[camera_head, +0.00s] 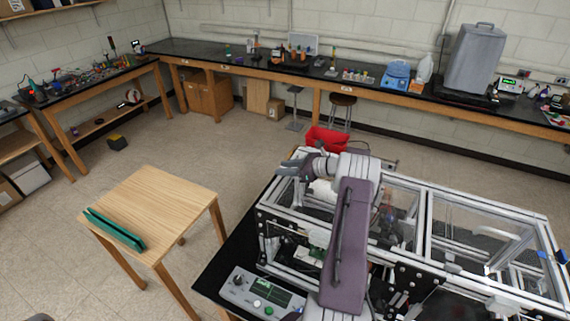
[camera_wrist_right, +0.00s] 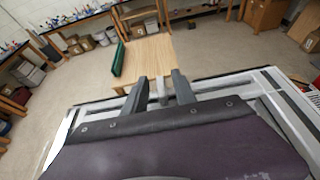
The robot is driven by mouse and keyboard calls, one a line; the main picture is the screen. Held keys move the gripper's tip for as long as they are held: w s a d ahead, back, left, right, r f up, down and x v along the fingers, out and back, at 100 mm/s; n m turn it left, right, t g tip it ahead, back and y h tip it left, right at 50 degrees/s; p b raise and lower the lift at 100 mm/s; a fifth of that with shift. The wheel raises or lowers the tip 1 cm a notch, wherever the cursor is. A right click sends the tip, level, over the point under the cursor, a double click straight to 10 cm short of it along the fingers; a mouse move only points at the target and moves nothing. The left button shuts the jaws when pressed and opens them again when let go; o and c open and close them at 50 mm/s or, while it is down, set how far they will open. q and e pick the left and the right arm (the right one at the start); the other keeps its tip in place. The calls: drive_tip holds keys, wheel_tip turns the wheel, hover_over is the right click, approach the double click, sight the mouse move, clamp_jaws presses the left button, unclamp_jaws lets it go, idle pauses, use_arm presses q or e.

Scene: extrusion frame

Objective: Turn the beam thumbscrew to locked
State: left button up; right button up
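The aluminium extrusion frame (camera_head: 480,197) stands on the black bench at the lower right of the head view. My right gripper (camera_head: 284,167) is at the frame's back left corner, pointing left, above the top rail. In the right wrist view its two dark fingers (camera_wrist_right: 160,88) stand apart. A small light grey piece (camera_wrist_right: 162,94) shows between them; I cannot tell whether it is part of the frame or whether they touch it. I cannot make out the beam thumbscrew in either view. My left gripper is not in view.
A wooden table (camera_head: 158,200) with a long green object (camera_head: 115,230) stands left of the frame. A control box (camera_head: 262,292) with a green display sits at the bench's front left. A red bin (camera_head: 327,139) is behind the frame. Open floor lies farther left.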

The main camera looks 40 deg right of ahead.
drive_tip(key=shift+w, duration=0.1)
clamp_jaws()
